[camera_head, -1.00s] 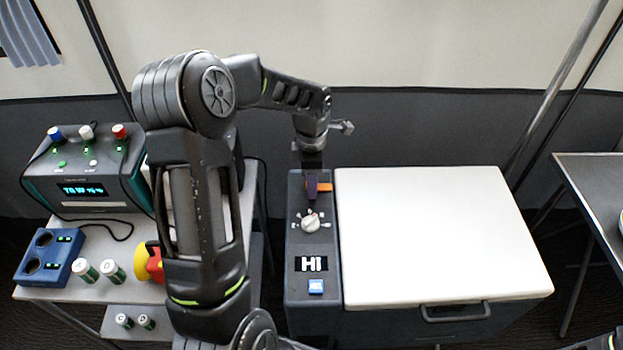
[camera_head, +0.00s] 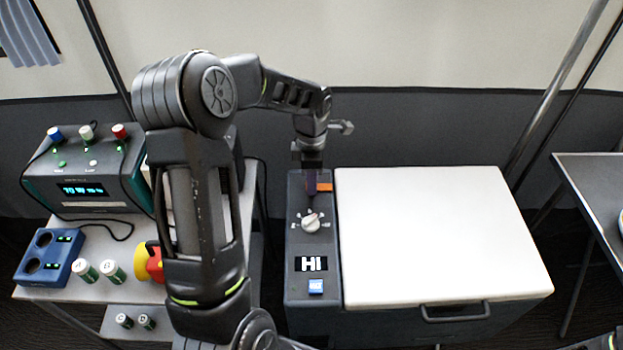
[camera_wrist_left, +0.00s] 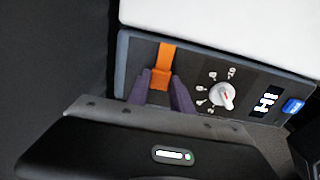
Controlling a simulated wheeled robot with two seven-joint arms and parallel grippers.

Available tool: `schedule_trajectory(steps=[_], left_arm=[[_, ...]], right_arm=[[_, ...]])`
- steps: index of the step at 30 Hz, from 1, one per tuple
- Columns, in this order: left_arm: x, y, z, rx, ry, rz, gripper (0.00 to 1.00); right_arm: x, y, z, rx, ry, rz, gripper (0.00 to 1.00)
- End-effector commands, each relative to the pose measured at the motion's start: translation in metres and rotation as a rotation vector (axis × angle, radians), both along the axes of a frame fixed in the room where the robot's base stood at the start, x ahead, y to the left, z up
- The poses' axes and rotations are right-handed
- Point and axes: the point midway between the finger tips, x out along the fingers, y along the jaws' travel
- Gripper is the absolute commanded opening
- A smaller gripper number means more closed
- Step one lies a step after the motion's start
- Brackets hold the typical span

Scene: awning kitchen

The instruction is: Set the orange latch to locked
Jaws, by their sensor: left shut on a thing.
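The orange latch (camera_head: 324,187) is on the top of the dark control panel (camera_head: 297,272), near its back end, beside the white lid. In the left wrist view the latch (camera_wrist_left: 163,57) shows as an orange strip with a raised tab at its lower end. My left gripper (camera_head: 311,190) reaches down onto the panel from behind. In the left wrist view its two purple fingers (camera_wrist_left: 160,94) sit at either side of the orange tab, shut on it. The fingers partly hide the latch in the head view. My right gripper is not in view.
A white lid (camera_head: 440,230) with a front handle lies right of the panel. A knob (camera_head: 311,222), an "HI" display (camera_head: 311,264) and a blue button (camera_head: 316,287) are in front of the latch. A side table (camera_head: 70,240) with devices and batteries stands at left.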

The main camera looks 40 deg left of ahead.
Motion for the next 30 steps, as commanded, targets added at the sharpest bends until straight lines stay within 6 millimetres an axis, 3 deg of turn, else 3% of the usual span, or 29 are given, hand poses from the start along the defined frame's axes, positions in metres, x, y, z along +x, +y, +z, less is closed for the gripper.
schedule_trajectory(steps=[25,30], left_arm=[[0.000,-0.001,0.000,-0.001,0.001,-0.001,0.00],[0.014,-0.017,-0.002,0.001,-0.001,-0.005,0.00]], right_arm=[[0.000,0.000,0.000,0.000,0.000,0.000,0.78],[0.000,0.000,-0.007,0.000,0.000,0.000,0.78]])
